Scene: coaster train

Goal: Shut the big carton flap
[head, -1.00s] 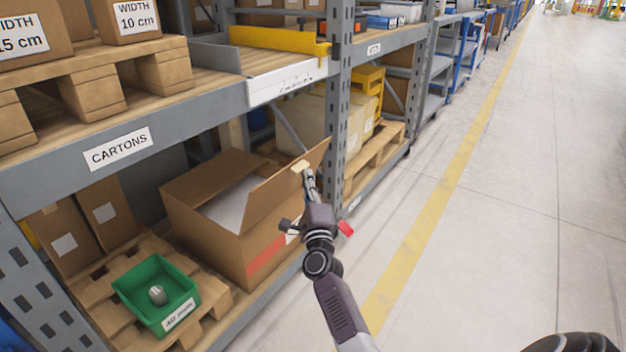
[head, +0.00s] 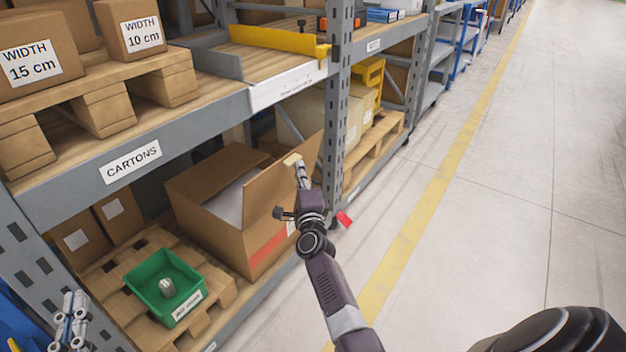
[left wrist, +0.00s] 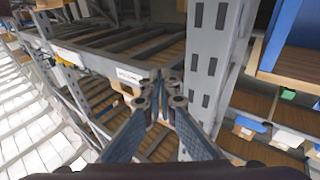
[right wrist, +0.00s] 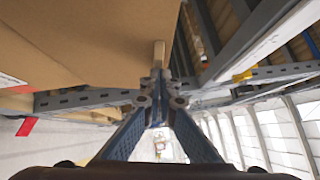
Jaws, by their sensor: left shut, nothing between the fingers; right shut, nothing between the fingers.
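The big brown carton (head: 205,225) stands on the lower shelf, its top open with something pale inside. Its big flap (head: 284,190) stands up and leans outward on the aisle side. My right gripper (head: 298,168) is shut and empty at the flap's outer face, near a small pale tab (head: 292,159); I cannot tell whether it touches. In the right wrist view the flap (right wrist: 90,40) fills the upper left, with the tab (right wrist: 158,54) just beyond the fingertips (right wrist: 158,85). My left gripper (head: 72,308) is shut and empty by the left rack post; it also shows in the left wrist view (left wrist: 160,90).
A green bin (head: 165,285) with a small grey object sits on the pallet left of the carton. A grey rack post (head: 338,100) rises just right of the flap. The upper shelf edge (head: 180,140) overhangs the carton. The aisle floor (head: 500,190) at the right is clear.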

